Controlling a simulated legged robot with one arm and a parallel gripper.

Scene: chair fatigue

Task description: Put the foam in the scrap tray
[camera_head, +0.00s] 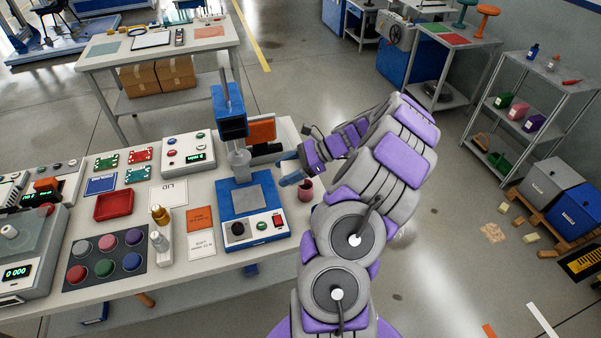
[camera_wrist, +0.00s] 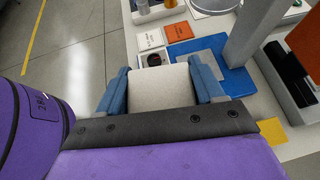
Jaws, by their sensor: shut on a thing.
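My gripper (camera_wrist: 160,76) has its blue fingers shut on a pale grey-white foam block (camera_wrist: 161,90) in the wrist view. The block fills the space between the fingers. In the head view my gripper (camera_head: 290,172) is just right of the blue press, above the bench's right edge, and the foam cannot be made out clearly there. A shallow red tray (camera_head: 114,206), which seems to be the scrap tray, lies on the bench left of the press. It looks empty and is well apart from my gripper.
The blue press (camera_head: 252,212) stands between my gripper and the red tray. A dark red cup (camera_head: 305,191) is close below my gripper. Bottles (camera_head: 160,237), cards (camera_head: 201,219) and a control box (camera_head: 188,152) crowd the bench (camera_head: 180,277).

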